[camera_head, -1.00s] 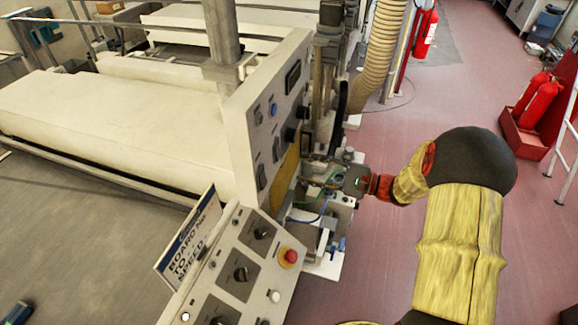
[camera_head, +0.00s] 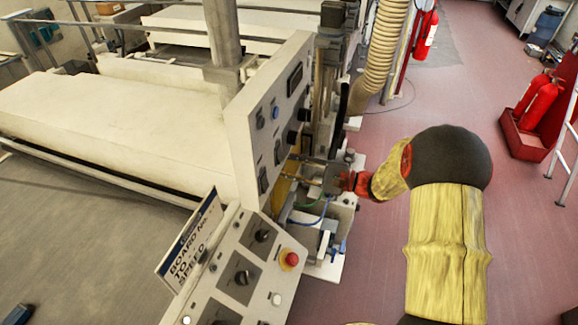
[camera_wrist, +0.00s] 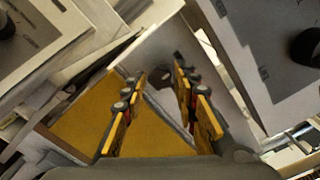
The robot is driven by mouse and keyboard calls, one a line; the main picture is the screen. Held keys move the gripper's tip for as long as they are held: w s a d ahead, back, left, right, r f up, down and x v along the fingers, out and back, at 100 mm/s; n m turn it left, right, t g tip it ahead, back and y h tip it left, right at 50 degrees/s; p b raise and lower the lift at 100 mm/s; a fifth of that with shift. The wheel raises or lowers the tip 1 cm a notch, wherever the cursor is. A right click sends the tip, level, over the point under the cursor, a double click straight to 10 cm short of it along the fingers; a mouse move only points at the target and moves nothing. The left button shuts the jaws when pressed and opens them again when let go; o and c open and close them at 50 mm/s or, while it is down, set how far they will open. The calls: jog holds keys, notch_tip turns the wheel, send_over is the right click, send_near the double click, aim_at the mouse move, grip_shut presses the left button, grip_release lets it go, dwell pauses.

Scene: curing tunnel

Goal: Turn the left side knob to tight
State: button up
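My gripper (camera_head: 306,171) is at the lower right edge of the upright white control panel (camera_head: 243,138), with its fingers pointing left. In the wrist view my gripper (camera_wrist: 160,72) is open, with its two yellow-and-black fingers apart. A small dark knob-like shape (camera_wrist: 162,79) lies between the fingertips against a pale surface. I cannot tell whether the fingers touch it, and its setting is too blurred to read. In the head view that spot is hidden by the panel and gripper. A black knob (camera_wrist: 306,47) shows at the wrist view's right edge.
A sloping console (camera_head: 208,268) with dark knobs and a red button (camera_head: 290,259) stands below. Blue and green tubing (camera_head: 308,219) runs under my gripper. A ribbed hose (camera_head: 378,58) stands behind. The red floor (camera_head: 440,105) to the right is mostly clear.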

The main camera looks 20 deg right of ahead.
jog(key=c, duration=0.6)
grip_shut()
jog(key=shift+m, duration=0.3)
jog(key=m+p, duration=1.4)
jog(key=m, duration=0.3)
jog(key=shift+m, duration=0.3)
jog(key=o, duration=1)
grip_release()
